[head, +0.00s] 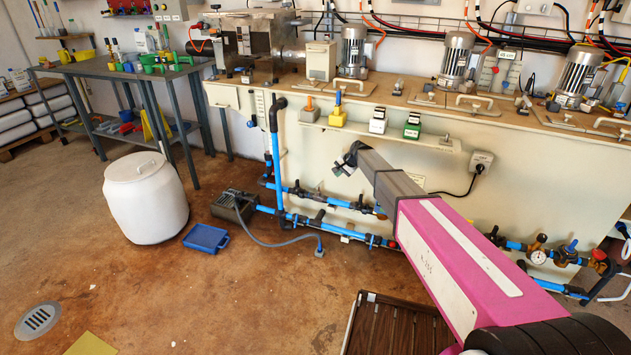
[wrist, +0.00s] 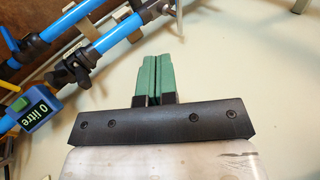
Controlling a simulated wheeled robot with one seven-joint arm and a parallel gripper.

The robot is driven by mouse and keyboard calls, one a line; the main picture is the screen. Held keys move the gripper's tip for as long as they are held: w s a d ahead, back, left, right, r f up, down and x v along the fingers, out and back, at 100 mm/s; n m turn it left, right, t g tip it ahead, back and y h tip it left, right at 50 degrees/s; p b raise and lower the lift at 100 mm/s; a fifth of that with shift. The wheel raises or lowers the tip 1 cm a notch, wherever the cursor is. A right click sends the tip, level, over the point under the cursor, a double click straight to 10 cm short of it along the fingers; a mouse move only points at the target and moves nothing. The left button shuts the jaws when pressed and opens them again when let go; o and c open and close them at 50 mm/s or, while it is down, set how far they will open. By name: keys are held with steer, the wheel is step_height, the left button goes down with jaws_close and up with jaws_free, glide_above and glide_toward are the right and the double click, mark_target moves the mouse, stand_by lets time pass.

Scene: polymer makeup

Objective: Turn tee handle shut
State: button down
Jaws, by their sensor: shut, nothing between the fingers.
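My gripper (head: 347,161) is in front of the pale bench front, above the blue pipework, in the head view. In the wrist view its green fingers (wrist: 159,75) are pressed together with nothing between them. The blue pipes (wrist: 72,20) run diagonally at the upper left of the wrist view, apart from the fingertips. A black valve-like fitting (wrist: 74,68) sits on the lower pipe, left of the fingers. In the head view the blue pipes (head: 337,202) carry several dark fittings. I cannot tell which fitting bears the tee handle, or how it is turned.
A flow meter reading "0 litre" (wrist: 40,107) is left of my gripper. A grey pump box (head: 233,205), blue tray (head: 206,238) and white drum (head: 146,196) stand on the floor. A slatted dark board (head: 392,325) lies below my arm. A shelf (head: 375,135) juts out above.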

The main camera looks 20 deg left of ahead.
mark_target(317, 187)
steer(key=a+x, duration=0.1)
steer(key=x, duration=0.4)
steer(key=w+r+x, duration=0.1)
steer(key=x, duration=0.4)
steer(key=a+x, duration=0.1)
steer(key=x, duration=0.4)
steer(key=shift+w+a, duration=0.25)
steer(key=shift+a, duration=0.25)
steer(key=shift+s+a+r, duration=0.1)
steer(key=shift+s+a, duration=0.05)
steer(key=shift+a, duration=0.05)
